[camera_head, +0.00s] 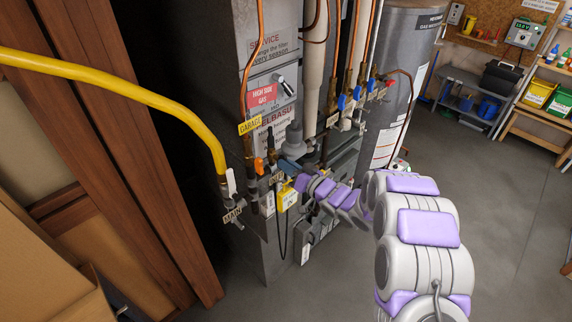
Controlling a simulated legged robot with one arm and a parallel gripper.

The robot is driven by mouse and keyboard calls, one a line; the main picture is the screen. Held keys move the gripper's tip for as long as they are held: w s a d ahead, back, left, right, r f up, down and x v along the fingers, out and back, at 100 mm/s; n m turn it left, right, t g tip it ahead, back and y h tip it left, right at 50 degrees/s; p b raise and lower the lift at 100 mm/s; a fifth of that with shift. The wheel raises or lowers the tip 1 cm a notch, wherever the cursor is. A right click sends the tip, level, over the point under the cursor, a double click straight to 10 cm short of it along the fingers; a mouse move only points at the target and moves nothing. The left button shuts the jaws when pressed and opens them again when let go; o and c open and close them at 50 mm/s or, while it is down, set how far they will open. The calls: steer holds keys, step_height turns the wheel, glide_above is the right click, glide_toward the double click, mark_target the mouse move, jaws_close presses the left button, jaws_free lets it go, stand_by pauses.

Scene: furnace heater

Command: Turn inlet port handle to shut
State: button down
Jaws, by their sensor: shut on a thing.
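My arm reaches in from the lower right to the pipework on the front of the grey furnace (270,60). My gripper (287,168) is at its end, small and partly hidden by my own wrist. It is shut at a valve beside the yellow tag (287,197), on what appears to be the inlet port handle. That handle is mostly hidden, and its angle cannot be told. An orange valve handle (259,166) is just left of the gripper, apart from it. A white handle (231,181) is on the yellow gas pipe (130,90), above the "MAIN" tag (232,215).
Copper pipes with blue handles (342,102) and red handles rise behind my gripper. A grey water heater (405,70) stands behind them. Wooden posts (120,150) and a cardboard box (50,265) are on the left. The floor (500,220) at right is clear.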

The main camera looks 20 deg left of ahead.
steer(key=shift+w+r+m+p, duration=0.1)
steer(key=shift+r+m+p, duration=0.1)
steer(key=shift+m+p, duration=2.7)
steer(key=shift+p, duration=1.75)
steer(key=shift+f+m+p, duration=0.15)
steer(key=shift+m+p, duration=0.2)
steer(key=shift+m, duration=1.45)
